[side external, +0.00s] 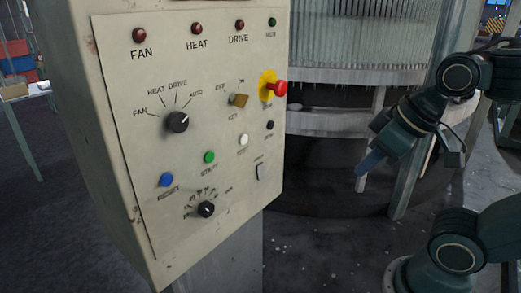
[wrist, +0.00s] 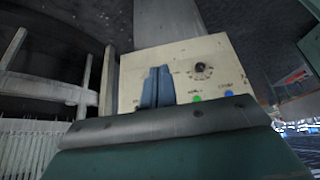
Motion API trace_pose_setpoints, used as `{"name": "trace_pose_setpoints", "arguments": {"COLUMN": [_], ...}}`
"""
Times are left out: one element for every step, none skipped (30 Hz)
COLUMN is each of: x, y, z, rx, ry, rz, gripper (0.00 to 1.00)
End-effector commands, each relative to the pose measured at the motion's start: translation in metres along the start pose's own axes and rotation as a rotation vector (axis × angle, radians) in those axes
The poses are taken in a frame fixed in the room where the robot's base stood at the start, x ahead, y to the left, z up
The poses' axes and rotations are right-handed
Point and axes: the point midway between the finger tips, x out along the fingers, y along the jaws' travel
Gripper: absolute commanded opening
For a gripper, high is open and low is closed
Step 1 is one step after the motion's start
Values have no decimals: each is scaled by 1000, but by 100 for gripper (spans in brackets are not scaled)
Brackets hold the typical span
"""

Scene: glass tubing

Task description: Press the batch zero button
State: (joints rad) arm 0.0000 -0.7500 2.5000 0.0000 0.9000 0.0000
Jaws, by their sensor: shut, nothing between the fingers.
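A cream control panel (side external: 110,95) fills the left of the side view, with blue (side external: 166,180), green (side external: 209,157), white (side external: 243,140) and black (side external: 270,125) push buttons. Their labels are too small to tell which is batch zero. My gripper (side external: 368,165) is shut and empty, its blue fingertips pointing down and left, apart from the panel and to its right. In the wrist view the panel appears upside down beyond the shut fingers (wrist: 158,87). The green (wrist: 197,99) and blue (wrist: 228,93) buttons show there; the white and black buttons are not visible.
A red emergency-stop knob (side external: 279,88) on a yellow plate sticks out at the panel's right edge. Rotary knobs (side external: 178,122) (side external: 207,209) and a brass key switch (side external: 239,100) also protrude. Free space lies between panel and gripper; a metal upright (side external: 410,185) stands behind my gripper.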

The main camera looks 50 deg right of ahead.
Motion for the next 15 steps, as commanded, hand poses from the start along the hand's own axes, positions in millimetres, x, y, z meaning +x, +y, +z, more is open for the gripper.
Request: {"name": "trace_pose_setpoints", "arguments": {"x": [0,0,0,0,0,0,0,1,1,2,2,3,4,5,7], "y": [0,0,0,0,0,0,0,0,0,0,0,0,1,1,1], "z": [0,0,0,0,0,0,-1,-1,-2,-3,-4,-6,-8,-10,-13], "rx": [0,0,0,0,0,1,2,4,7,10,13,18,23,29,39], "ry": [0,0,0,0,0,0,0,0,-1,-1,-2,-3,-3,-3,-4], "rz": [0,0,0,0,0,0,0,0,0,-1,-1,-2,-3,-4,-6], "gripper": [0,0,0,0,0,0,0,0,0,0,0,0,0,0,0]}}
